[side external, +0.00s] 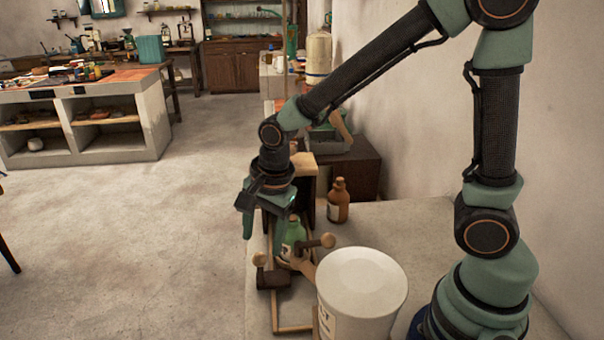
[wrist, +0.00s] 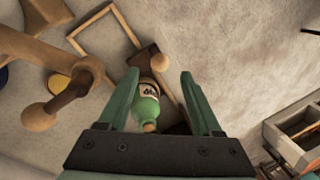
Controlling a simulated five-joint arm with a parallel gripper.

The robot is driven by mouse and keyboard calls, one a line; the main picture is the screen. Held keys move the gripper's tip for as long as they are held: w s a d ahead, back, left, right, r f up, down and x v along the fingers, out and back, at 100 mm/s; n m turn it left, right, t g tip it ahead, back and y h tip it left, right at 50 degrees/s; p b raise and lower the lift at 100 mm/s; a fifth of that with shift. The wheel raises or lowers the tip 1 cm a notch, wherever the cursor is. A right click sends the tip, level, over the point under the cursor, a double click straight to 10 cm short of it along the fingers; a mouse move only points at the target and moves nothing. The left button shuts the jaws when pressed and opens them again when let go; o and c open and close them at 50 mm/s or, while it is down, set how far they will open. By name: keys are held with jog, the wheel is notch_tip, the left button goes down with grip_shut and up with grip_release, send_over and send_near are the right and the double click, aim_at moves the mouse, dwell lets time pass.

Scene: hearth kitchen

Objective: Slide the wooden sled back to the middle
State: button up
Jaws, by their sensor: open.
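The wooden sled (side external: 272,277) appears to be the dark block with a pale round knob, in a thin pale wooden frame (side external: 293,329). In the wrist view, the sled (wrist: 145,58) and its knob show beyond my fingertips, with part of the frame (wrist: 90,22) at upper left. A green bottle (side external: 294,236) with a pale label stands at the sled. The bottle (wrist: 147,105) shows between my fingers in the wrist view; I cannot tell whether they touch it. My gripper (side external: 268,222) is open and points down above the frame; it also shows in the wrist view (wrist: 158,78).
A white tub (side external: 362,280) stands right of the frame, near my arm's base. A brown bottle (side external: 339,203) stands behind. A pale wooden piece with a dark rod and knob (side external: 328,240) is close to the green bottle. The floor at left is open.

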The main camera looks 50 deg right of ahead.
notch_tip(320, 180, up, 7)
jog(key=s, duration=0.1)
jog(key=shift+s+d, duration=0.15)
jog(key=shift+r, duration=0.15)
jog(key=s+d+r+n+t, duration=0.1)
jog(key=s+d+r+n, duration=0.1)
jog(key=n, duration=0.6)
jog(key=s+d+r+n+t, duration=0.2)
jog(key=s+d+r+n, duration=0.1)
jog(key=d+n, duration=0.4)
jog(key=shift+s+n+h, duration=0.3)
jog(key=shift+s+n, duration=0.1)
jog(key=shift+s, duration=0.2)
